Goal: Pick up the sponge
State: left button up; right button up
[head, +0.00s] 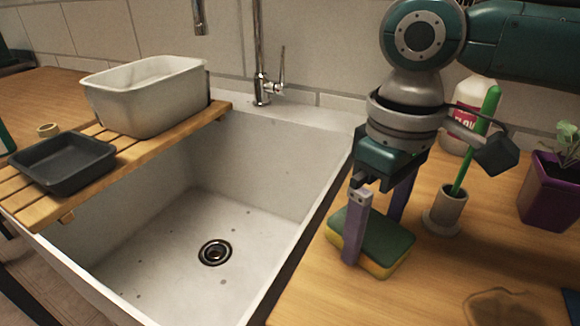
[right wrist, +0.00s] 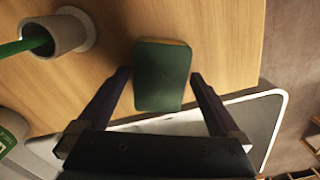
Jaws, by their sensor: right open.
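The sponge (head: 384,240) has a dark green top and a yellow underside. It lies flat on the wooden counter just right of the sink. My right gripper (head: 368,240) is open and points down over the sponge in the head view, with one finger in front of it and one behind. In the right wrist view the sponge (right wrist: 162,76) lies between and just ahead of the two open fingertips (right wrist: 160,76). I cannot tell whether the fingers touch it. My left gripper is not in view.
Right of the sponge stand a grey holder (head: 446,212) with a green-handled brush (head: 477,135), a white bottle (head: 466,110) and a purple plant pot (head: 550,195). The white sink (head: 160,258) is empty. A slatted rack (head: 112,150) across it bears a white tub (head: 150,100) and a dark tray (head: 62,165).

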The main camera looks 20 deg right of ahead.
aim_at(375, 231)
jog(key=shift+c, duration=0.2)
jog(key=c, duration=1.2)
notch_tip(375, 231, up, 20)
jog(key=p, duration=0.4)
jog(key=shift+c, duration=0.2)
